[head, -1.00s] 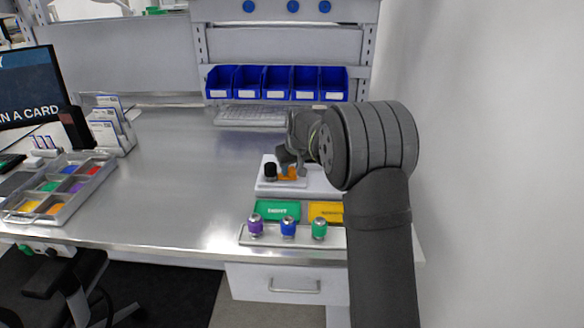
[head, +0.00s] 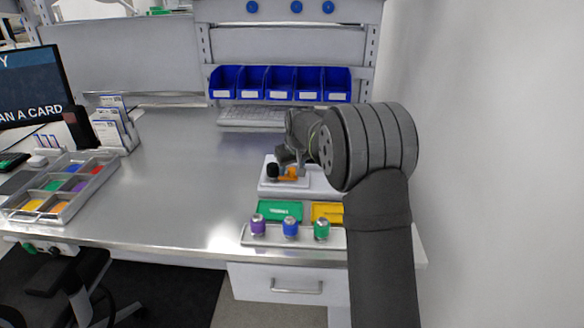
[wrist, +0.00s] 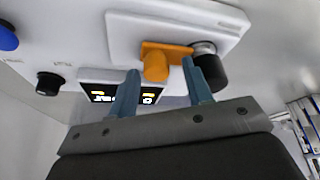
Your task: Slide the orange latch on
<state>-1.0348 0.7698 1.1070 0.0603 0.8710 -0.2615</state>
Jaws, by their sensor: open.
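The orange latch (wrist: 157,62) is on a white panel in the wrist view, with a rounded knob standing out from its plate. A black cylinder with a steel collar (wrist: 210,70) sits at the plate's right end. My gripper (wrist: 160,68) is open, with one finger on each side of the latch knob. The right finger overlaps the latch's right end and the black cylinder's edge; contact cannot be told. In the head view the latch (head: 290,174) shows small on the white fixture (head: 268,189), partly hidden by my gripper (head: 288,158).
A tray (head: 250,238) with purple, blue and green-topped pieces stands at the front edge, before a green bin (head: 280,211) and a yellow one (head: 327,211). A keyboard (head: 252,118) and blue bins (head: 280,83) are behind. The table's middle is clear.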

